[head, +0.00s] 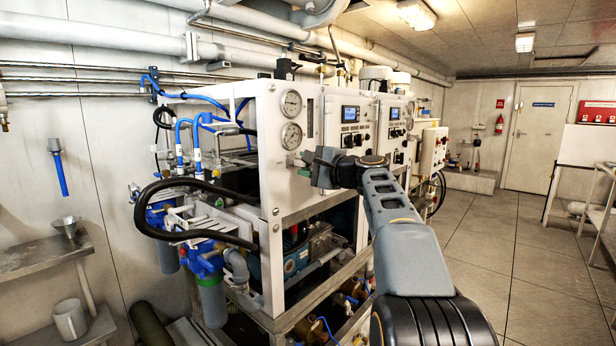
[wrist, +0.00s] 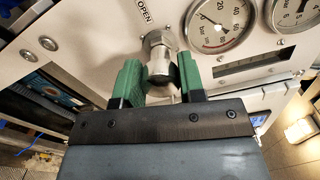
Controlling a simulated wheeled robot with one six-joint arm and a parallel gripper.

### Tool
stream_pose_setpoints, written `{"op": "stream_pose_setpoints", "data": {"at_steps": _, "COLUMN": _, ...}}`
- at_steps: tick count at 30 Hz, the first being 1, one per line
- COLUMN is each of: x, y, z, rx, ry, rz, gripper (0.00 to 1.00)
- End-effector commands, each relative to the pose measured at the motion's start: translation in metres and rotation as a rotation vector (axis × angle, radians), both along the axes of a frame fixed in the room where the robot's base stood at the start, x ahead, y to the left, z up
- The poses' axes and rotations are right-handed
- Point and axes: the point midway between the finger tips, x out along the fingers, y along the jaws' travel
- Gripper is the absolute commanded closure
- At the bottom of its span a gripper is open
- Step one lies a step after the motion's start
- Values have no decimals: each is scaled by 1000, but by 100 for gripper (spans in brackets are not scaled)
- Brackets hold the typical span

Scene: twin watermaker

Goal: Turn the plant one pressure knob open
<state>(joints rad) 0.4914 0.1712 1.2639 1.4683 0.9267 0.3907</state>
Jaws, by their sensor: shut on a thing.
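The pressure knob (wrist: 158,44), a metal knob with a hex-shaped head, stands out from the white panel in the wrist view. My gripper (wrist: 160,72) has its two green fingers on either side of the knob's stem and is shut on it. An "OPEN" label (wrist: 145,11) is printed on the panel just above the knob. In the head view my gripper (head: 322,167) is at the front face of the white plant one cabinet (head: 292,185), below its gauges. The knob is hidden behind my gripper there.
A round pressure gauge (wrist: 220,27) sits right of the knob, with a second gauge (wrist: 297,14) beyond it. Blue hoses (head: 184,130) and blue filter housings (head: 208,262) crowd the cabinet's left side. Open floor (head: 545,250) lies to the right.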

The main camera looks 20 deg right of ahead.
Motion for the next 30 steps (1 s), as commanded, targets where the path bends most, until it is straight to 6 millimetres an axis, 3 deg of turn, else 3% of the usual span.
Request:
{"op": "stream_pose_setpoints", "data": {"at_steps": 15, "x": 0, "y": 0, "z": -3, "rx": -316, "ry": -145, "rz": 0, "gripper": 87}}
{"op": "stream_pose_setpoints", "data": {"at_steps": 30, "x": 0, "y": 0, "z": -2, "rx": -394, "ry": -179, "rz": 0, "gripper": 87}}
